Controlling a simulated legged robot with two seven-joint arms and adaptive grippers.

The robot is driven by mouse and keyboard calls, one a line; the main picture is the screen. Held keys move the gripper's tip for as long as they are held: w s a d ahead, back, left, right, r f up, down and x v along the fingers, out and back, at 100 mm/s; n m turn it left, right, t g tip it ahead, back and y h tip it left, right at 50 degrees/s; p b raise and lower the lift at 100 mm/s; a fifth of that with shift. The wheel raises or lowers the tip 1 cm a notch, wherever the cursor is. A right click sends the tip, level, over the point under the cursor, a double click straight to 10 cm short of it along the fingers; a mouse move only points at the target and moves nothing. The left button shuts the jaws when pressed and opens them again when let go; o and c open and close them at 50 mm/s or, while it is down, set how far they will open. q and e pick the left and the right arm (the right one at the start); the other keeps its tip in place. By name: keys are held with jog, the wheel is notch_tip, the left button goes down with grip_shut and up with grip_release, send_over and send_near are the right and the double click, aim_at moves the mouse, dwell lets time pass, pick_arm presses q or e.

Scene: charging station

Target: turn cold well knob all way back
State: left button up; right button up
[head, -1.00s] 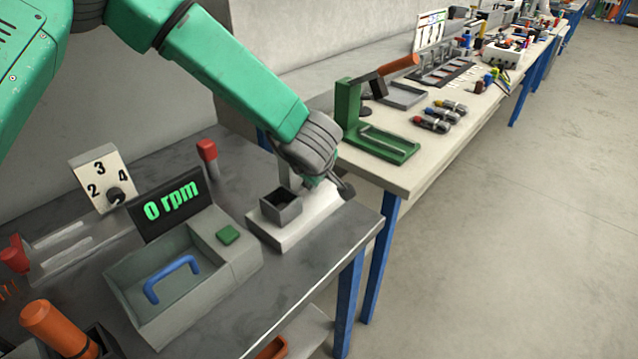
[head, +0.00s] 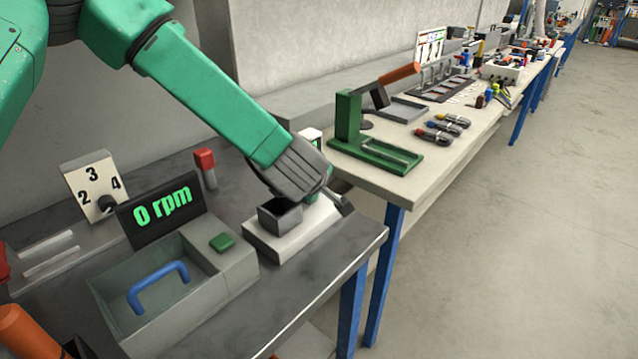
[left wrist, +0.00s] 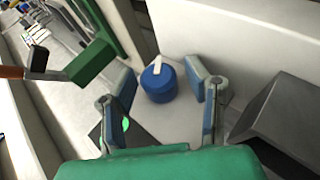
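The blue cold well knob (left wrist: 158,86) with a white pointer bar (left wrist: 155,67) shows in the left wrist view, on the pale housing. My left gripper (left wrist: 161,80) is open, with one finger on each side of the knob. Small gaps seem to show between fingers and knob; contact cannot be told. In the head view my left gripper (head: 326,193) reaches down over the right end of the white unit (head: 290,236) and hides the knob. The dark square well (head: 280,216) stands left of the gripper. My right gripper is not in view.
A grey box with a blue handle (head: 158,285) and a 0 rpm display (head: 162,208) stands to the left. A red-topped post (head: 205,166) stands behind. A green press (head: 375,150) is on the neighbouring bench. The bench front edge is close to the unit.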

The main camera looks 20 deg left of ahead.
pick_arm(q)
jog(key=shift+r, duration=0.1)
jog(key=v, duration=1.1)
jog(key=shift+s+r, duration=0.2)
jog(key=shift+s, duration=0.2)
